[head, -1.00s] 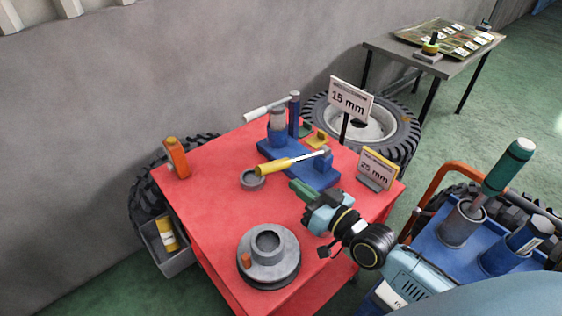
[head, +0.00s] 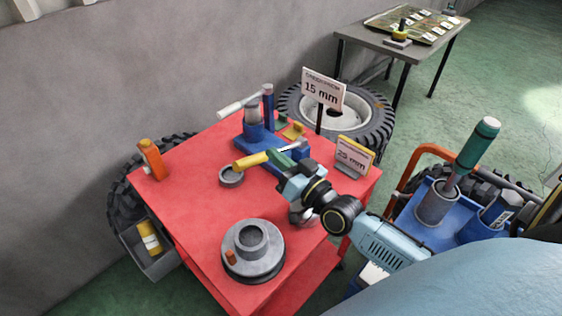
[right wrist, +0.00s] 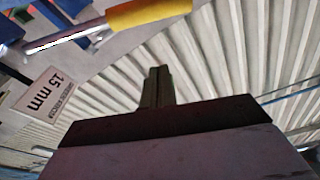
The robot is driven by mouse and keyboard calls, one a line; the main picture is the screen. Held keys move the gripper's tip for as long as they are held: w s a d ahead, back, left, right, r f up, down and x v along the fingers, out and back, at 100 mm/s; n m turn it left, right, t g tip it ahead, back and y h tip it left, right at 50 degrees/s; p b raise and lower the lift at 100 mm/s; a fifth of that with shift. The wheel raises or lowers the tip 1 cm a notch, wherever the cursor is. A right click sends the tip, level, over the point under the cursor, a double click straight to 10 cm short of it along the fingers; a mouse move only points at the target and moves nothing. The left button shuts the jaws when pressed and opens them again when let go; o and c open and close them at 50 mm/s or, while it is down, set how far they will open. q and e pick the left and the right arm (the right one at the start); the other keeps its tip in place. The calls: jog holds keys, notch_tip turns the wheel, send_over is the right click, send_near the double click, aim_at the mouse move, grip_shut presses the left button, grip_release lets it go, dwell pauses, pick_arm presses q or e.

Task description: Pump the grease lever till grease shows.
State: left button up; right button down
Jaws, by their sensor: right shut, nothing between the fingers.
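The lever with a yellow grip (head: 251,160) and a thin metal rod lies low across a blue device (head: 262,136) on the red bench. The yellow grip also crosses the top of the right wrist view (right wrist: 150,13). My right gripper (head: 279,158) is shut and empty, with its green fingertips close beside the lever, just right of the grip. In the right wrist view the shut fingers (right wrist: 157,86) point below the lever, with a gap between them. I cannot make out any grease. My left gripper is not in view.
The red bench (head: 190,200) also holds a grey ring (head: 231,176), a grey hub (head: 253,252), an orange block (head: 152,159) and the signs "15 mm" (head: 323,93) and "25 mm" (head: 354,156). A blue trolley (head: 465,245) stands at right.

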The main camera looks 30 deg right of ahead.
aim_at(259, 157)
jog(key=x, duration=0.6)
jog(key=shift+w+a+r, duration=0.1)
jog(key=shift+w+a, duration=0.05)
jog(key=shift+w, duration=0.2)
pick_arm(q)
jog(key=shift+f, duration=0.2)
pick_arm(e)
jog(key=shift+s+a+f, duration=0.15)
jog(key=shift+s+f, duration=0.05)
jog(key=shift+f, duration=0.45)
jog(key=shift+s+a+f, duration=0.2)
jog(key=shift+s+f, duration=0.05)
jog(key=shift+f, duration=0.4)
jog(key=shift+s+a+f, duration=0.15)
jog(key=shift+s+f, duration=0.05)
jog(key=shift+f, duration=0.45)
